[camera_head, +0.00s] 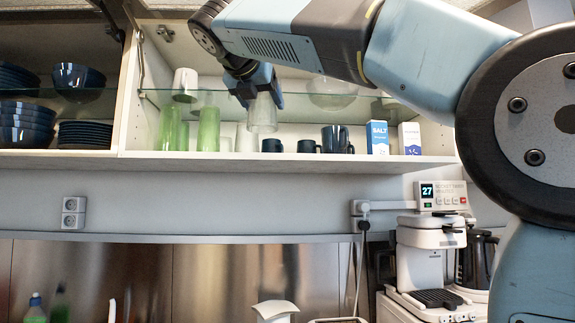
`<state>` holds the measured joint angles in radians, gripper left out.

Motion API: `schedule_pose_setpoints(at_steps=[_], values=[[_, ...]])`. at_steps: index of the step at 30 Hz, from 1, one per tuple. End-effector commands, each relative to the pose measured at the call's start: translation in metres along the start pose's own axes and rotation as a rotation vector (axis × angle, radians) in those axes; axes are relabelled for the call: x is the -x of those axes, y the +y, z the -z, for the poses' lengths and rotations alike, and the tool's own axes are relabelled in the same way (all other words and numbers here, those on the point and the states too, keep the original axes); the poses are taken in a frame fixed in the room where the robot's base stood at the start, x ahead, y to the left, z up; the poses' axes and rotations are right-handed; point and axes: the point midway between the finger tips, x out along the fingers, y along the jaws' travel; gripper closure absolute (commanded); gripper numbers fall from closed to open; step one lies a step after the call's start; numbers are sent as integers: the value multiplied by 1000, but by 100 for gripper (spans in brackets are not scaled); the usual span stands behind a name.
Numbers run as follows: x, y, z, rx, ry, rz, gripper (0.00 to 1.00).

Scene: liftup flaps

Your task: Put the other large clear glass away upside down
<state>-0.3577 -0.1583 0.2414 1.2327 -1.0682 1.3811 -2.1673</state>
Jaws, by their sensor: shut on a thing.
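A large clear glass (263,116) hangs below my gripper (257,90) in the open cupboard's front. My gripper reaches down from above and is shut on the glass's upper part. The glass is roughly upright in line, but I cannot tell which end is its rim. Its lower end appears above the bottom shelf (290,161). Another clear glass (246,139) shows faintly behind it on the bottom shelf, partly hidden.
Green glasses (208,130) stand left of my gripper, and dark mugs (335,139) and a salt box (377,138) stand right. A glass shelf (150,97) crosses the cupboard, bearing a white cup (185,83) and a clear bowl (331,93). A coffee machine (428,255) stands below.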

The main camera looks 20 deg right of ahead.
Motion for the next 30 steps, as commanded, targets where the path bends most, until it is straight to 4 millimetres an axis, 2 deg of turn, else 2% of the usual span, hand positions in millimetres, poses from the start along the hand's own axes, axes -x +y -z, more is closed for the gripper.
schedule_pose_setpoints(at_steps=[11, 14, 30], values=[[-12, -12, -4, -9, 0, 31, 69], [-20, -13, -6, -10, 1, 34, 69], [-130, -18, -40, -11, 0, 37, 69]])
